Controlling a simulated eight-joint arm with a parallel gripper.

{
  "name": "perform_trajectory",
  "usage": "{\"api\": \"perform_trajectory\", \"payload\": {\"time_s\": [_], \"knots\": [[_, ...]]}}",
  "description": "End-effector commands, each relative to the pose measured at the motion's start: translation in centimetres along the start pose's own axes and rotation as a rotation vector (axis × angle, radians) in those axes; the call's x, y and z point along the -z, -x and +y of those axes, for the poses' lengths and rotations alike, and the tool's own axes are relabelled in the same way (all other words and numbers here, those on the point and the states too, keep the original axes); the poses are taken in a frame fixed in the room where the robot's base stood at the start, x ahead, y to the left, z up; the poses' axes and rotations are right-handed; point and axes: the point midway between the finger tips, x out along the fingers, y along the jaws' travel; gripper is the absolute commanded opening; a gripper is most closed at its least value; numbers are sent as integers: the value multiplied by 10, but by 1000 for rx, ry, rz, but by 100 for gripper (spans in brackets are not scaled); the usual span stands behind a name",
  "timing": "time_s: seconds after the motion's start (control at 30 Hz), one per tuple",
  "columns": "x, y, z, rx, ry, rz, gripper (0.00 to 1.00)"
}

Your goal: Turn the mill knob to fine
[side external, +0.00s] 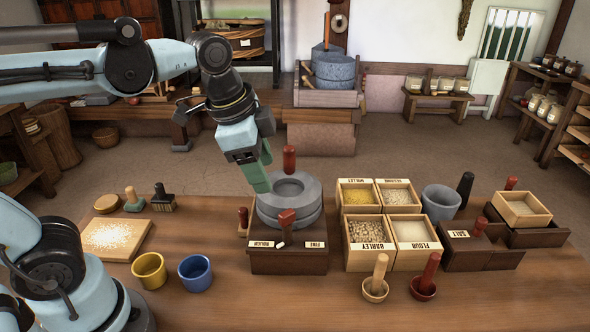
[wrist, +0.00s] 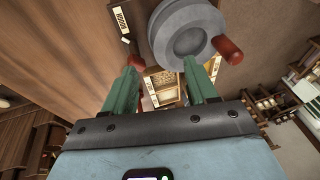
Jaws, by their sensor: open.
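The mill is a grey round stone (side external: 289,198) on a dark wooden base (side external: 288,263). The base has a ROUGH label (side external: 262,244) at left and a FINE label (side external: 313,245) at right. The red mill knob (side external: 287,220) stands at the front between them; a small white mark (side external: 281,245) below it sits nearer ROUGH. A separate red handle (side external: 289,158) rises from the stone. My gripper (side external: 259,177) is open and empty, above the stone's left side. In the wrist view its green fingers (wrist: 163,76) are apart, with the knob (wrist: 137,62) near the left one and the stone (wrist: 187,32) beyond.
Yellow (side external: 149,270) and blue (side external: 195,273) cups and a floured board (side external: 114,239) are at left. A small red-topped item (side external: 243,220) stands close to the base's left side.

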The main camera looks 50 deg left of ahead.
Motion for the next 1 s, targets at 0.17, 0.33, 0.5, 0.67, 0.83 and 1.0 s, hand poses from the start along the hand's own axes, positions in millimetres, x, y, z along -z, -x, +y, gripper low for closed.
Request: {"api": "perform_trajectory", "payload": {"time_s": [0.17, 0.33, 0.5, 0.67, 0.83, 1.0], "knots": [[34, 26, 6, -145, -464, -102, 57], [51, 42, 12, -255, -755, -144, 57], [56, 46, 15, -298, -863, -153, 57], [53, 35, 17, -300, -868, -154, 57], [47, 12, 22, -299, -866, -153, 57], [40, -14, 27, -298, -865, -153, 57]]}}
